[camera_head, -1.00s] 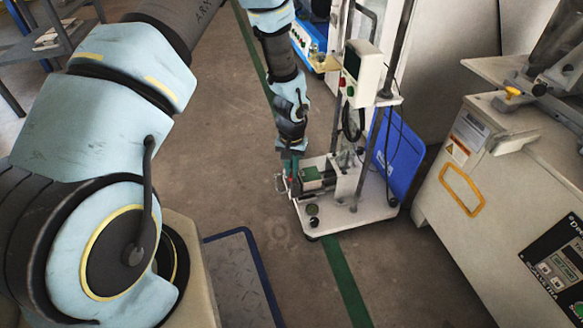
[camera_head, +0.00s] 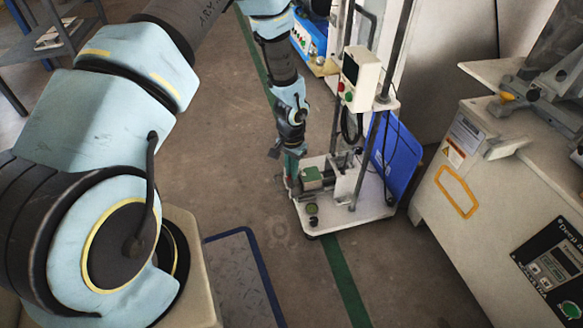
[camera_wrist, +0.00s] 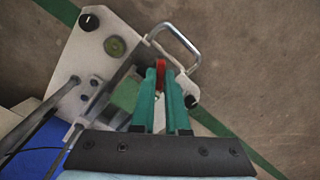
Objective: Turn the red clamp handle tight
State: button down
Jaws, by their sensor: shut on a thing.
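The red clamp handle (camera_wrist: 160,72) shows in the wrist view between the tips of my gripper's two green fingers. My gripper (camera_wrist: 161,78) is shut on it. In the head view my gripper (camera_head: 291,168) points down at the left edge of the white testing machine's base (camera_head: 345,212). The handle is mostly hidden there behind the fingers. A grey metal loop (camera_wrist: 178,38) stands just beyond the fingertips in the wrist view.
A green block (camera_head: 311,175) sits right beside my gripper on the base. Upright posts and a control box (camera_head: 361,75) rise behind it. A blue panel (camera_head: 398,155) leans at the right.

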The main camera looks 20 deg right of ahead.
jog(key=shift+m, duration=0.6)
jog(key=shift+r+m+p, duration=0.1)
jog(key=shift+m+p, duration=0.85)
jog(key=shift+m, duration=0.25)
jog(key=shift+m+p, duration=0.75)
jog(key=shift+m, duration=1.05)
jog(key=c, duration=1.2)
grip_release()
jog(key=shift+o, duration=0.2)
